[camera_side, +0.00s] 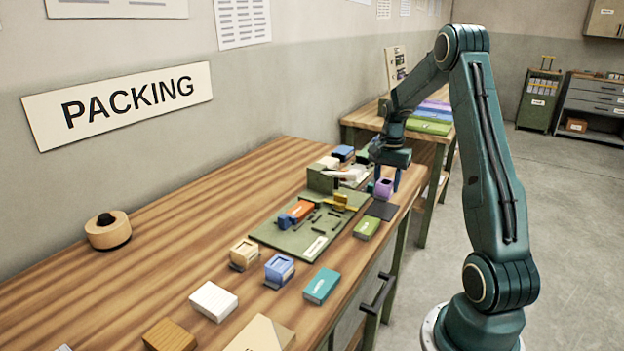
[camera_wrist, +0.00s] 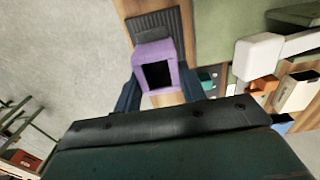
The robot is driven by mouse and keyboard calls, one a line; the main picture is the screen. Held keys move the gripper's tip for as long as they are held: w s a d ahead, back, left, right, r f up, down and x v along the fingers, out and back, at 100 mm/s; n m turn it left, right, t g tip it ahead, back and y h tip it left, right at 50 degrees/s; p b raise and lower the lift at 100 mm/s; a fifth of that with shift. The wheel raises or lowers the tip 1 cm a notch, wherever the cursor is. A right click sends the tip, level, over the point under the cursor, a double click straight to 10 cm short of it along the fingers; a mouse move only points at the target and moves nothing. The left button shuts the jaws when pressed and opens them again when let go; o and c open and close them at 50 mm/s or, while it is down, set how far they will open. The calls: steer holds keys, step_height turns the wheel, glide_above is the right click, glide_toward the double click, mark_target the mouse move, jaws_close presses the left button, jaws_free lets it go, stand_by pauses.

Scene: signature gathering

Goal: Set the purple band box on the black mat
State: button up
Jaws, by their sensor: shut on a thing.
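The purple band box (camera_side: 384,188) is held between the fingers of my gripper (camera_side: 387,181), at the right edge of the bench. In the wrist view the purple box (camera_wrist: 153,52) shows a dark opening and sits between the two fingers of my gripper (camera_wrist: 159,88). The black mat (camera_side: 381,210) lies flat just in front of and below the box in the side view. In the wrist view a ribbed part of the mat (camera_wrist: 145,20) shows beyond the box. I cannot tell whether the box touches the mat or the bench.
A green box (camera_side: 367,228) lies in front of the mat. A green board (camera_side: 275,237) with an orange and blue piece and a yellow piece is to the left. A white-armed green fixture (camera_side: 320,178) stands close by. Several small boxes lie toward the front.

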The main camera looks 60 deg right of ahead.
mark_target(385, 194)
steer(key=shift+f, duration=2.2)
steer(key=shift+f, duration=0.15)
steer(key=o, duration=1)
step_height(385, 194, up, 12)
steer(key=shift+r, duration=0.15)
